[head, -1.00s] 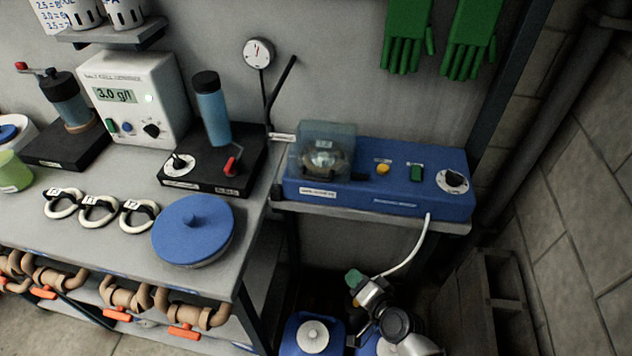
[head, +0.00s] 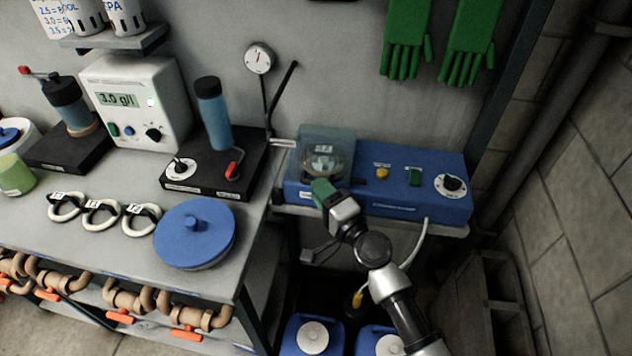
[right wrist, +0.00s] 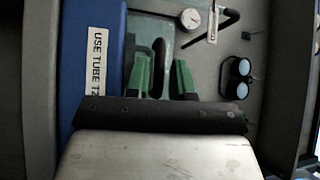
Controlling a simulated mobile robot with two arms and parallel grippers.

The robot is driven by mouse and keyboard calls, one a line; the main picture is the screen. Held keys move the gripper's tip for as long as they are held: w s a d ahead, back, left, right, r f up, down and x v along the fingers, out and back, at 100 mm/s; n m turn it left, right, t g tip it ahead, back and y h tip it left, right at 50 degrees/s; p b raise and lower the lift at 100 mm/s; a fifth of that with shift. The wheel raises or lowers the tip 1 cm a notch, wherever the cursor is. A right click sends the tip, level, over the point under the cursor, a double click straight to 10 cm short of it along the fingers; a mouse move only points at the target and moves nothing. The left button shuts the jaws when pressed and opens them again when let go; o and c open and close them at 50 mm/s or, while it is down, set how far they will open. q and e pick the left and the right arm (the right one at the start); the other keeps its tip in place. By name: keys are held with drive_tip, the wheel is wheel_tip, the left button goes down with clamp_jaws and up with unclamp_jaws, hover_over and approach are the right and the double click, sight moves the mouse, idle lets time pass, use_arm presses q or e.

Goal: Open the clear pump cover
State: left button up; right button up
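The clear pump cover (head: 342,139) is a see-through box over the round pump head (head: 322,161), at the left end of the blue pump unit (head: 408,202). It looks closed. My right gripper (head: 321,192) is at the unit's front edge, just below the cover in the picture. In the right wrist view its two green fingers (right wrist: 161,72) stand apart, with a dark curved piece between them that I cannot identify for sure. I cannot tell whether the fingers touch the cover. My left gripper is not in view.
The unit has a yellow button (head: 382,173), a green switch (head: 414,178) and a black knob (head: 452,183). A white hose (head: 415,245) hangs from its front. A blue-lidded pot (head: 193,232) stands on the bench to the left. Blue containers (head: 312,335) are below.

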drive_tip(key=shift+x, duration=1)
clamp_jaws()
